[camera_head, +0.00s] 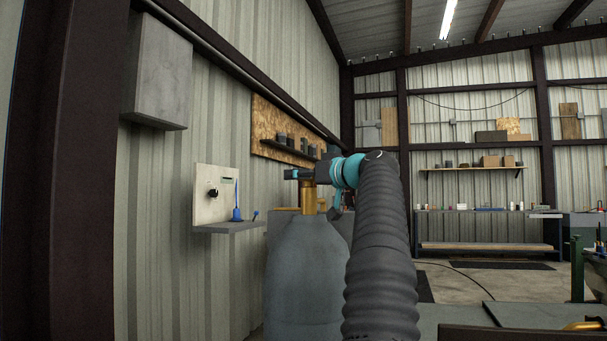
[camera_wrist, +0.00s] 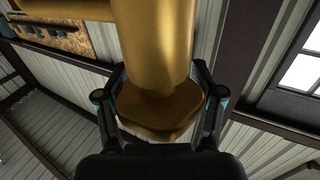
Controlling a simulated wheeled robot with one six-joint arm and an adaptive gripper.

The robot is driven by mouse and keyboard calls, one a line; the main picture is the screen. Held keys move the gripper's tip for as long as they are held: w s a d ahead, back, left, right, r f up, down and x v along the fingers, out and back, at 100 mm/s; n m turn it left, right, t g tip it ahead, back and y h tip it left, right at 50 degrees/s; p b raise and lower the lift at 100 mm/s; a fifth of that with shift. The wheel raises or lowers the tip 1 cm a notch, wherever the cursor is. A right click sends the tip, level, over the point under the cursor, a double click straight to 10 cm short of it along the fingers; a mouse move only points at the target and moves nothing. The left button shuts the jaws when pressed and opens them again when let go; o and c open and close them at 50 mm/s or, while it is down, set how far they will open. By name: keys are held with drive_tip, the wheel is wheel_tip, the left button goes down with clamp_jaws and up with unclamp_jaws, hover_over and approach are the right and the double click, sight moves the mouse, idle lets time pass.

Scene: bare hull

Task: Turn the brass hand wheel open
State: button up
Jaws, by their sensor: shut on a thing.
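A tall grey gas cylinder (camera_head: 308,270) stands upright in the middle of the head view, with a brass valve (camera_head: 308,197) on its neck. My gripper (camera_head: 300,175) is at the top of the valve and hides most of it there. In the wrist view the brass hand wheel (camera_wrist: 160,112), with a rounded, lobed rim, sits between the two fingers of my gripper (camera_wrist: 160,98), which are shut on it from both sides. The thick brass valve body (camera_wrist: 155,45) runs away from the wheel. I cannot tell how far the wheel is turned.
A small wall shelf (camera_head: 230,228) holding blue items is left of the cylinder, below a grey wall box (camera_head: 160,75). A workbench (camera_head: 485,247) stands along the far wall at right. Open floor (camera_head: 460,282) lies between.

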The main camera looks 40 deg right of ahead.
drive_tip(key=shift+a+f+n+y+p, duration=0.1)
drive_tip(key=shift+n+y+p, duration=0.15)
drive_tip(key=shift+n+y, duration=0.5)
drive_tip(key=shift+a+f+n+y+p, duration=0.1)
drive_tip(key=shift+n+y+p, duration=0.2)
drive_tip(key=shift+y, duration=0.85)
drive_tip(key=o, duration=1)
drive_tip(key=shift+c, duration=0.2)
drive_tip(key=shift+r, duration=0.1)
drive_tip(key=shift+s, duration=0.15)
drive_tip(key=shift+s, duration=0.2)
drive_tip(key=v, duration=1.1)
drive_tip(key=shift+s+r, duration=0.15)
drive_tip(key=shift+r, duration=0.05)
